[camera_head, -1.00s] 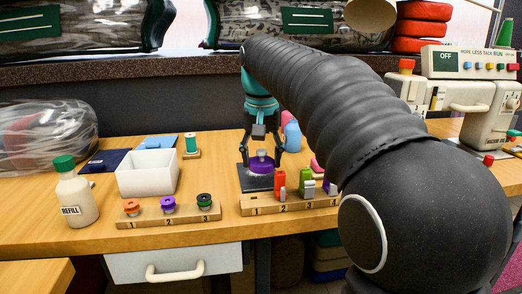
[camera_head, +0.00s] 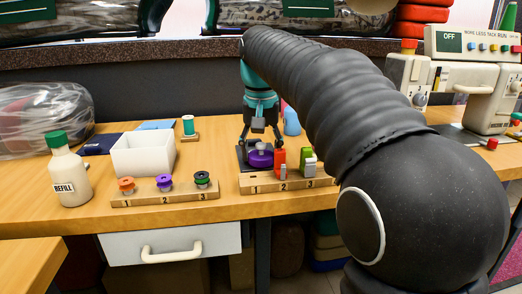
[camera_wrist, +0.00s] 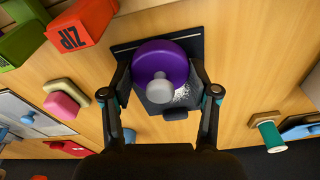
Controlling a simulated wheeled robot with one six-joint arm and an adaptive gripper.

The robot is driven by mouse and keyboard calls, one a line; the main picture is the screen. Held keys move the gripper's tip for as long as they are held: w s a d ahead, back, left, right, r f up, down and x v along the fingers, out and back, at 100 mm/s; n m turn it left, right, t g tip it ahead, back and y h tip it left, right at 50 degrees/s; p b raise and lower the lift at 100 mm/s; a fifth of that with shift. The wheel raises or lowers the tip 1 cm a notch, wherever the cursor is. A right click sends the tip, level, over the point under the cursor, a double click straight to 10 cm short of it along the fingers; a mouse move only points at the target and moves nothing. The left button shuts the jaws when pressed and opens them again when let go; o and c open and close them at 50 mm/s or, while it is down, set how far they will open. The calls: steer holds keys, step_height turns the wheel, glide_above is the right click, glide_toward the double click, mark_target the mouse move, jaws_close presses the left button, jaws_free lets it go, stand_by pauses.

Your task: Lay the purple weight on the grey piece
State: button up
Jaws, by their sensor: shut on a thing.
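The purple weight (camera_head: 260,158) is a round disc with a grey knob. In the wrist view the purple weight (camera_wrist: 160,60) lies between the two fingers of my gripper (camera_wrist: 161,94). In the head view my gripper (camera_head: 262,140) points down around it, shut on it. Under it is a dark flat plate (camera_head: 242,156). In the wrist view a grey piece with white specks (camera_wrist: 183,95) shows on the plate, partly hidden by the weight. I cannot tell whether the weight touches it or hangs just above.
A numbered wooden rack (camera_head: 262,184) with red and green holders stands just in front. A spool rack (camera_head: 165,195), white bin (camera_head: 143,158) and refill bottle (camera_head: 68,170) are to the left. A machine (camera_head: 470,85) stands at right. My arm hides the table's right part.

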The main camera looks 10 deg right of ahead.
steer(key=shift+f, duration=0.4)
steer(key=o, duration=1.4)
steer(key=shift+o, duration=1)
steer(key=shift+r, duration=0.15)
steer(key=shift+s+r+p, duration=0.15)
steer(key=shift+r+p, duration=1.45)
steer(key=shift+r, duration=0.1)
steer(key=shift+s+r+p, duration=0.15)
steer(key=shift+r+p, duration=1.45)
steer(key=shift+r, duration=0.05)
